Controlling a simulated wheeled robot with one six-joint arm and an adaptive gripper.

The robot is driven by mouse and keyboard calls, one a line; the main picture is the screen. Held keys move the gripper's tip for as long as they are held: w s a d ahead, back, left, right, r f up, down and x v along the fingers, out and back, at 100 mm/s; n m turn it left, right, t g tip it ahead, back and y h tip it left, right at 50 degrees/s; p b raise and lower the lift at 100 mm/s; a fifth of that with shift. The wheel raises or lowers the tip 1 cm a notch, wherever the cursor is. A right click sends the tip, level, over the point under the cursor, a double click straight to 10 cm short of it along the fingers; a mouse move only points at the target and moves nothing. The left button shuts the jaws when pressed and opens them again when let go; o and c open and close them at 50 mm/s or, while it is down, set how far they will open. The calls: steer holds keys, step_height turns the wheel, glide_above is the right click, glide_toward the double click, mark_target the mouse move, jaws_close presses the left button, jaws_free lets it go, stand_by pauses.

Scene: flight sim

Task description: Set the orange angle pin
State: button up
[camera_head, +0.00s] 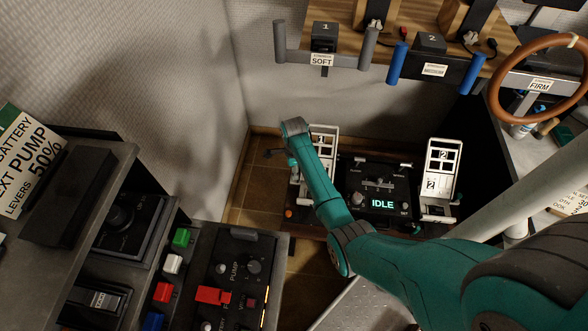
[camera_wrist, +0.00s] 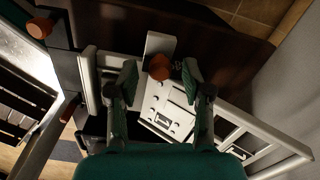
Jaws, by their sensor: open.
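An orange round knob (camera_wrist: 159,67), which looks like the angle pin, sits beside a white pedal plate (camera_wrist: 172,115) in the wrist view. My gripper (camera_wrist: 160,78) is open, with one teal fingertip on each side of this knob; I cannot tell whether either touches it. Another orange knob (camera_wrist: 40,27) lies at the upper left of the wrist view. In the head view, my gripper (camera_head: 292,164) hangs beside the left pedal, marked 1 (camera_head: 322,145), partly hidden. A small orange knob (camera_head: 289,212) shows low by that pedal; I cannot tell which one it is.
A black unit (camera_head: 374,187) reading IDLE stands between the left pedal and the pedal marked 2 (camera_head: 440,170). A switch console (camera_head: 225,270) stands at the lower left. A wooden shelf with handles (camera_head: 350,38) is above. Tiled floor (camera_head: 262,190) shows left of the pedals.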

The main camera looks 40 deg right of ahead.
steer(key=shift+f, duration=0.2)
jaws_close()
steer(key=shift+s+f, duration=0.1)
steer(key=shift+f, duration=1.3)
jaws_free()
step_height(320, 180, up, 12)
stand_by(0.3)
